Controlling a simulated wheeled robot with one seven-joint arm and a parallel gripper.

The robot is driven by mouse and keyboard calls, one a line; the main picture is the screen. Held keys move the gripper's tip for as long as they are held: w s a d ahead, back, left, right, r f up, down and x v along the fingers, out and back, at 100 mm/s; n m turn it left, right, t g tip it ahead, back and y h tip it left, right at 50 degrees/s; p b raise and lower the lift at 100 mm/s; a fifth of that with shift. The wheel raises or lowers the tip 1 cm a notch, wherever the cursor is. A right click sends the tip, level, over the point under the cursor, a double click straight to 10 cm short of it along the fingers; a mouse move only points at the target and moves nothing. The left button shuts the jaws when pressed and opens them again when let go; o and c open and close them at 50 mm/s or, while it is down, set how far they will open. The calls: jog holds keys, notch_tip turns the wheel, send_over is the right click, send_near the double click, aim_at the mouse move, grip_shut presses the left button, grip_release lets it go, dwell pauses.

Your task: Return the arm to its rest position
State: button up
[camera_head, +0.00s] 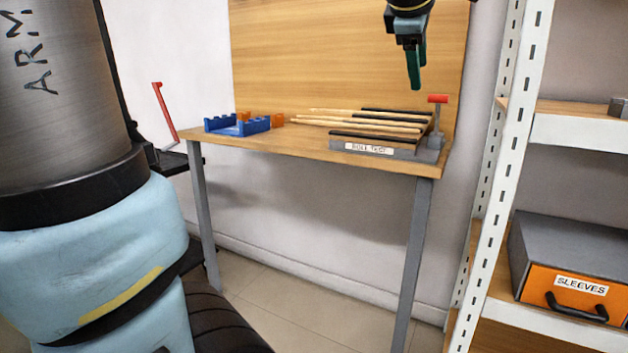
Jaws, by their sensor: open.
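My gripper (414,82) hangs at the top of the view, pointing down, above the right part of the wooden table. Its green fingers look narrow from this side, with no object seen between them. It is open and clear of the things below. A large grey cylinder marked "ARM" and light blue parts of my own body fill the left side of the view. The upper part of the arm is cut off by the top edge.
A white shelf (580,133) with an orange "SLEEVES" box (575,292) stands right. Floor beneath the table is clear.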

jog(key=a+f+m+g+y, duration=0.2)
jog(key=a+f+m, duration=0.2)
jog(key=a+f, duration=0.45)
jog(key=a+f+m+g+y, duration=0.1)
jog(key=a+f+m, duration=0.3)
jog(key=f, duration=0.8)
jog(key=s+a+f+m+g+y, duration=0.1)
jog(key=s+a+f+m+g, duration=0.2)
jog(key=a+f, duration=0.35)
jog(key=s+a+f+m+g, duration=0.1)
jog(key=s+a+f+m, duration=0.1)
jog(key=s+a+f, duration=0.4)
notch_tip(320, 180, up, 25)
jog(key=p, duration=2.5)
jog(key=shift+w+f+p, duration=0.2)
jog(key=shift+w+p, duration=0.2)
jog(key=shift+w, duration=0.05)
